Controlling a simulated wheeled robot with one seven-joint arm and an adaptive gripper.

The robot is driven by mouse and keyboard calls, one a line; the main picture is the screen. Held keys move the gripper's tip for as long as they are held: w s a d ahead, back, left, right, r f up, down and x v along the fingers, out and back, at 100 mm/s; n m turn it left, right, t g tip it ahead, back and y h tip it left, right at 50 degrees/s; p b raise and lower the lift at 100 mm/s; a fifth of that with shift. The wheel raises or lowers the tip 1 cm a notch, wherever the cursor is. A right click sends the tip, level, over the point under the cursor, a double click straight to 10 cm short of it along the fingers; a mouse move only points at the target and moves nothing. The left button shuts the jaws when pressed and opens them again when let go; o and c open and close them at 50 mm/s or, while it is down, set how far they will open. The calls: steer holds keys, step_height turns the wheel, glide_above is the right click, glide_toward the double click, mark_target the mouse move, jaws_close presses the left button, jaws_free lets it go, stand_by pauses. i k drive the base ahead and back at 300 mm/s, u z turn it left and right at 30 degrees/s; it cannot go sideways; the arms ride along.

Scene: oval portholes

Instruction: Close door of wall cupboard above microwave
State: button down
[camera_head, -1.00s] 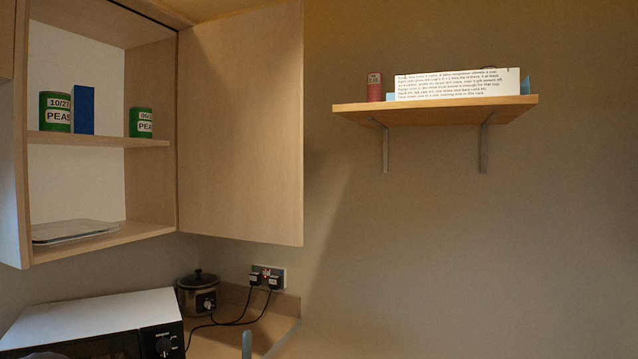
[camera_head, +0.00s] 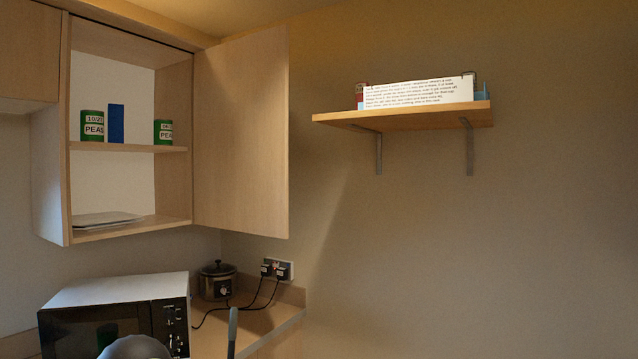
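The wall cupboard (camera_head: 69,150) hangs at upper left, above the microwave (camera_head: 115,291). Its wooden door (camera_head: 242,135) stands wide open, hinged on the cupboard's right side and swung out to the right. The open front shows a shelf with a green can (camera_head: 92,127), a blue box (camera_head: 116,124) and another green can (camera_head: 163,132). A flat pale item (camera_head: 106,219) lies on the cupboard floor. My gripper cannot be made out. A grey dome and a slim grey upright piece show at the bottom edge; I cannot tell whether they are mine.
A slow cooker (camera_head: 217,281) stands on the counter (camera_head: 268,322) right of the microwave, near a wall socket (camera_head: 279,269) with cables. A wall shelf (camera_head: 402,115) on brackets holds a white text panel (camera_head: 416,93). The space below the shelf looks clear.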

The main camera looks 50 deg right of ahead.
mark_target(241, 118)
steer(key=z, duration=1)
steer(key=i, duration=0.15)
steer(key=z, duration=0.1)
